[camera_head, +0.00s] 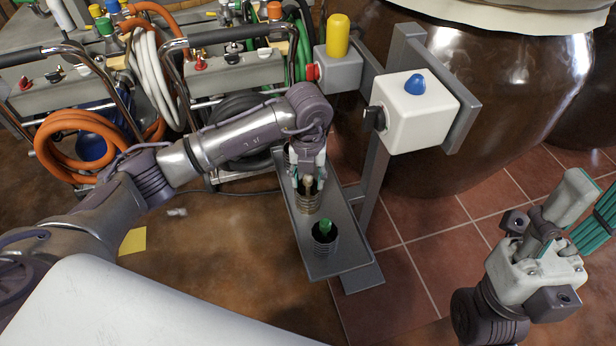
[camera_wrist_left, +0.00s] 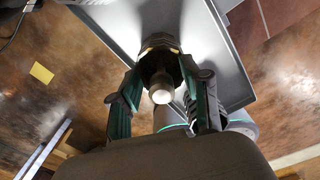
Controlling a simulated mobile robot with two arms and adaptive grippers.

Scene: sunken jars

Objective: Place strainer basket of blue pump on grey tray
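The grey tray (camera_head: 346,251) is a long shallow tray on a grey post stand. A ribbed strainer basket with a pale knob (camera_head: 308,186) is at its far part. My left gripper (camera_head: 307,176) has its fingertips against both sides of this basket. In the left wrist view, the dark basket (camera_wrist_left: 160,46) sits between the fingertips, knob toward the camera. I cannot tell whether it touches the tray. A second basket with a green knob (camera_head: 325,230) stands nearer on the tray. My right gripper (camera_head: 588,215) is at the right, away from the tray; its finger gap is unclear.
Pump carts with hoses and coloured caps stand at the back left. A white box with a blue button (camera_head: 414,100) and a grey box with a yellow cylinder (camera_head: 337,40) are on the post. Large brown jars (camera_head: 480,90) stand behind. A yellow paper (camera_head: 132,241) lies on the floor.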

